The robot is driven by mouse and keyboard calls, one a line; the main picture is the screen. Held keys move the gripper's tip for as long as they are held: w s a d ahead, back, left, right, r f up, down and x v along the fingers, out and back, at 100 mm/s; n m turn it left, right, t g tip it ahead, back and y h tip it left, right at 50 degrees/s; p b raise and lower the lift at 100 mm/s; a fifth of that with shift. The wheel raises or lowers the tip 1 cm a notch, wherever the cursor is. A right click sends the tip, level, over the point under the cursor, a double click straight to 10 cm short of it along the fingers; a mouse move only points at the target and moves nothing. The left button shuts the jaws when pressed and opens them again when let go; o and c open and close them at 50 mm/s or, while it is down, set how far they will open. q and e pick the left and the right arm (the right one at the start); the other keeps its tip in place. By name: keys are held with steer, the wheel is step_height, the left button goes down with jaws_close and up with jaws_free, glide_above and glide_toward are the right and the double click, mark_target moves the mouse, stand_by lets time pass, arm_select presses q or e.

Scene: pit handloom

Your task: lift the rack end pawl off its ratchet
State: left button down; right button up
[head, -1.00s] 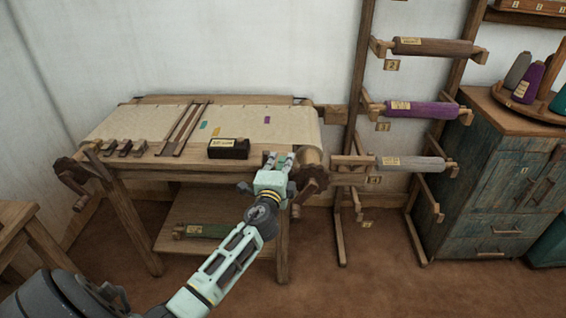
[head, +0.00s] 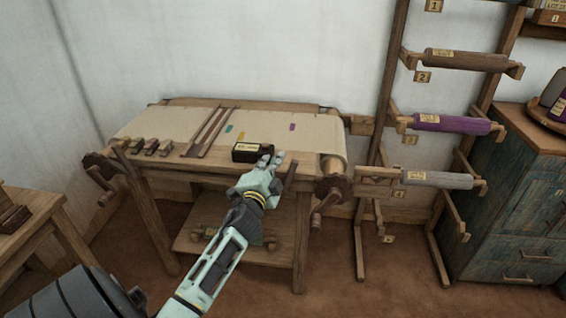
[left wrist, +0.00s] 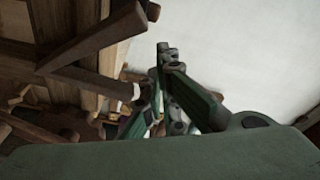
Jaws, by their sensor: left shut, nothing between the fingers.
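The rack end ratchet (head: 333,188) is a dark toothed wheel at the loom's right front corner. The rack end pawl, seen as a dark wooden bar (head: 290,176), stands nearly upright left of it, with a visible gap between bar and teeth. My left gripper (head: 268,161) is shut and empty, just left of the bar and in front of the black box. In the left wrist view its fingers (left wrist: 161,78) point away beside dark wooden bars; I cannot tell which is the pawl. My right gripper is not in view.
A handle sticks out below the ratchet. A roller rack (head: 388,120) and a blue cabinet (head: 510,200) stand to the right. Floor in front is clear.

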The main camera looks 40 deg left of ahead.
arm_select(q)
steer(key=shift+s+a+f, duration=0.2)
steer(key=shift+s+a, duration=0.05)
steer(key=shift+a, duration=0.15)
steer(key=shift+s+a+f, duration=0.15)
steer(key=shift+s+a, duration=0.05)
steer(key=shift+a, duration=0.2)
